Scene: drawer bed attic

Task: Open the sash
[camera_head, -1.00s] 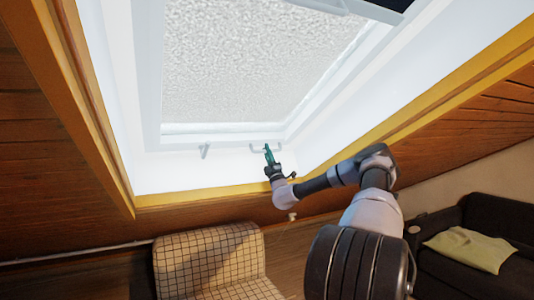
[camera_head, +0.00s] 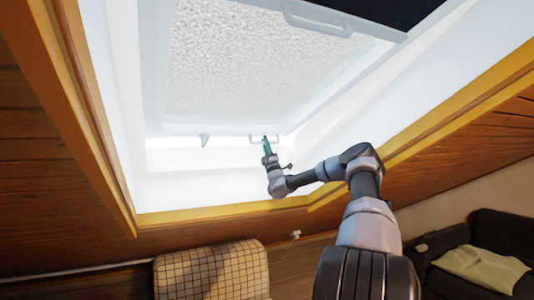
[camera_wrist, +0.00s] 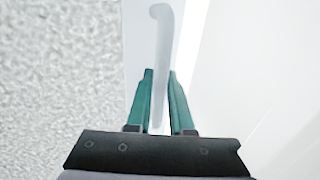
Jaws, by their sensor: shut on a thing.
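The sash (camera_head: 255,65) is a white-framed pane of frosted glass in the sloped roof opening. Its bottom edge stands away from the frame, with a bright gap below it. A white bar handle (camera_head: 257,138) sits on its lower edge, right of a small bracket (camera_head: 205,140). My gripper (camera_head: 266,142) is at this handle. In the wrist view the handle (camera_wrist: 162,45) runs between the two green fingers of my gripper (camera_wrist: 161,75), which are closed around it. The frosted glass (camera_wrist: 60,80) fills the left of that view.
The window frame has a yellow wooden edge (camera_head: 230,208) with wood-panelled slopes on both sides. A checked chair (camera_head: 212,272) stands below the window. A dark sofa with a yellowish cushion (camera_head: 480,268) is at the lower right.

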